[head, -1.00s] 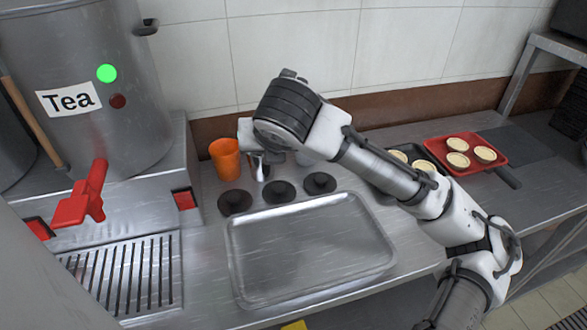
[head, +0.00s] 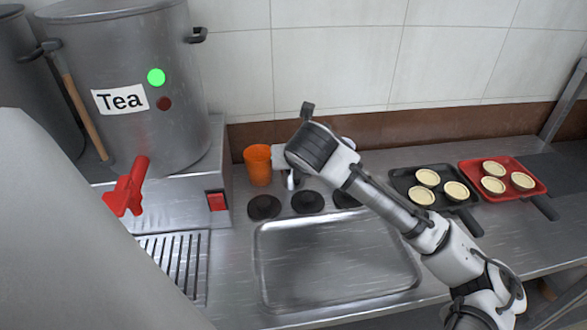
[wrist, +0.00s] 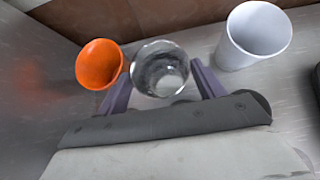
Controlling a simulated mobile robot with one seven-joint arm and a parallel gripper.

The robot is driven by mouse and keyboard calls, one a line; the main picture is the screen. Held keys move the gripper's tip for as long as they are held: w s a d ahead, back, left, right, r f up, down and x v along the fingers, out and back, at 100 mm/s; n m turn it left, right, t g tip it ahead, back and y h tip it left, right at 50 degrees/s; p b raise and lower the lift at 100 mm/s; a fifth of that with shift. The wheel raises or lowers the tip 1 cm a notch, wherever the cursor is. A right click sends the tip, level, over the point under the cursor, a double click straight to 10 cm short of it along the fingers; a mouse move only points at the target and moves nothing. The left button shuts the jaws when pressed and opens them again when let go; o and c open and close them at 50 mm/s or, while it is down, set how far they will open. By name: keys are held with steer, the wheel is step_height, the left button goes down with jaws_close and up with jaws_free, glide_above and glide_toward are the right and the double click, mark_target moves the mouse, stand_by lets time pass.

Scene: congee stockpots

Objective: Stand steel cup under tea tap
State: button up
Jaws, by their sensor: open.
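The steel cup (wrist: 160,72) stands upright on the counter in the wrist view, between the two fingers of my gripper (wrist: 159,78). The fingers are open, one on each side of the cup; I cannot tell whether they touch it. In the head view my gripper (head: 288,175) is at the back of the counter, and the arm mostly hides the cup there. The red tea tap (head: 128,190) sticks out from the steel pot labelled Tea (head: 135,60) at the left. A slotted drip grate (head: 180,262) lies below and right of the tap.
An orange cup (wrist: 99,64) stands close beside the left finger, and a white cup (wrist: 255,36) stands right of the right finger. Black round lids (head: 264,207) and an empty steel tray (head: 335,262) lie in front. Tart pans (head: 405,180) are at the right.

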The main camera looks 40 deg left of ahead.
steer(key=shift+x, duration=1.35)
steer(key=shift+r, duration=0.1)
steer(key=c, duration=0.7)
